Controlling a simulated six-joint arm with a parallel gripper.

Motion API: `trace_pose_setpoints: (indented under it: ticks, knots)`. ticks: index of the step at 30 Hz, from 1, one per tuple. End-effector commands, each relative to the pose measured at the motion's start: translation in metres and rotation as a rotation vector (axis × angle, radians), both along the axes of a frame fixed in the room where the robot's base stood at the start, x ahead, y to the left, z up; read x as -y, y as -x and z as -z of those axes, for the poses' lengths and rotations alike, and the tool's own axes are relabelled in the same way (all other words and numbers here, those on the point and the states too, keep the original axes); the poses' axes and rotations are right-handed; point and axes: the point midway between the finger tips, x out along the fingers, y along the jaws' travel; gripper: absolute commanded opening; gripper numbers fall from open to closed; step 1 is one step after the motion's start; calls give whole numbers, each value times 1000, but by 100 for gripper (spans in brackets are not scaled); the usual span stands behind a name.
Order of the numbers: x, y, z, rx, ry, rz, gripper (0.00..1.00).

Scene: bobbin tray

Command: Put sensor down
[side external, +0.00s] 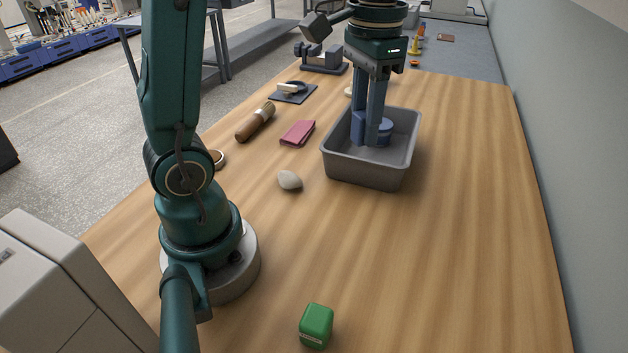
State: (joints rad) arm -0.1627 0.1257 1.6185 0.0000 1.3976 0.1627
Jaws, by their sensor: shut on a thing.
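My gripper (366,136) points straight down into the grey tray (365,175), its fingertips low inside near the tray's floor. It is shut on a small blue round piece, which I take to be the sensor (385,130). The fingers cover part of the sensor, and its right side shows beyond them. Whether the sensor touches the tray floor I cannot tell.
A pale stone (290,180), a dark pink folded cloth (298,133) and a brown brush (256,122) lie left of the tray. A green block (316,326) sits at the front. The wood table (460,230) is clear to the right.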

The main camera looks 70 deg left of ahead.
Motion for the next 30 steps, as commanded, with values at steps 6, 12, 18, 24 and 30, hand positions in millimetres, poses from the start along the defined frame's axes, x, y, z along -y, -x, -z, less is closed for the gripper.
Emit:
trace_pose_setpoints:
  ticks: [6,12,18,24,30]
  knots:
    - [0,0,0,1,0,18,0]
    - [0,0,7,6,-2,228,0]
    - [-15,20,23,-2,1,545,0]
    - [-38,55,41,-5,6,792,0]
    - [-54,92,56,-5,9,875,0]
